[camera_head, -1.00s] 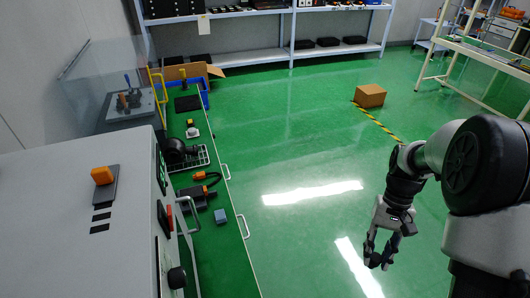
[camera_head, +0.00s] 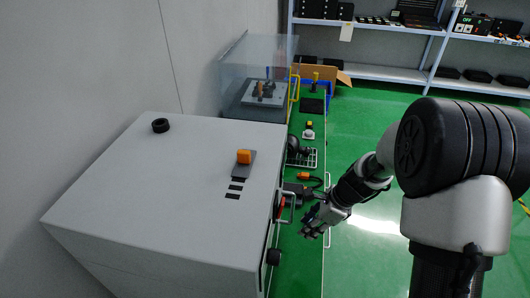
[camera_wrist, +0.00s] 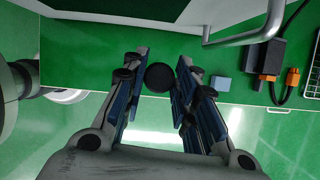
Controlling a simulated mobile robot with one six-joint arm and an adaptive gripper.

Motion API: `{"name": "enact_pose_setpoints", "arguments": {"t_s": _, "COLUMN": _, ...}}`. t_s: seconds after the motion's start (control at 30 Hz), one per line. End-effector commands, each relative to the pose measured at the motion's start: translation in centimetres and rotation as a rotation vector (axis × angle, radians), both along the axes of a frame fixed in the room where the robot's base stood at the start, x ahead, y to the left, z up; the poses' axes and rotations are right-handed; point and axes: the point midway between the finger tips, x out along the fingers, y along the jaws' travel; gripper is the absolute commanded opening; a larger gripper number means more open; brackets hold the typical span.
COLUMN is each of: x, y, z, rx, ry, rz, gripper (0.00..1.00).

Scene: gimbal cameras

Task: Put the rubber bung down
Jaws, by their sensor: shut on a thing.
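The rubber bung (camera_wrist: 160,77) shows as a dark round piece between the fingertips of my gripper (camera_wrist: 159,80) in the wrist view. My gripper is shut on it, with a finger on either side. In the head view my gripper (camera_head: 316,224) hangs beside the right side of the large grey cabinet (camera_head: 150,200). The bung cannot be made out in that view. Below the gripper is a green bench top (camera_wrist: 75,55), which also shows in the head view (camera_head: 305,265).
The cabinet top holds a black cylinder (camera_head: 160,125) and an orange-capped piece (camera_head: 244,157). On the bench are a grey-blue block (camera_wrist: 221,87), a black box (camera_wrist: 264,58) with orange connectors, and a wire rack (camera_head: 304,158). A handle (camera_wrist: 248,32) projects from the cabinet.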

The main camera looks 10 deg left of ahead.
Motion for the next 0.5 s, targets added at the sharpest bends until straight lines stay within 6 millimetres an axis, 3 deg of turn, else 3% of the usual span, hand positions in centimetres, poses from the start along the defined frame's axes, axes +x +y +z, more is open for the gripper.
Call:
{"name": "enact_pose_setpoints", "arguments": {"t_s": 0.1, "x": 0.7, "y": -0.1, "z": 1.3, "rx": 0.000, "ry": 0.002, "rz": -0.337, "gripper": 0.10}}
{"name": "enact_pose_setpoints", "arguments": {"t_s": 0.2, "x": 1.2, "y": -0.6, "z": 1.5, "rx": -0.001, "ry": 0.004, "rz": -0.535, "gripper": 0.10}}
{"name": "enact_pose_setpoints", "arguments": {"t_s": 0.33, "x": 1.5, "y": -1.0, "z": 1.5, "rx": -0.001, "ry": 0.002, "rz": -0.665, "gripper": 0.10}}
{"name": "enact_pose_setpoints", "arguments": {"t_s": 0.5, "x": 1.5, "y": -1.1, "z": 0.5, "rx": 0.000, "ry": 0.004, "rz": -0.692, "gripper": 0.10}}
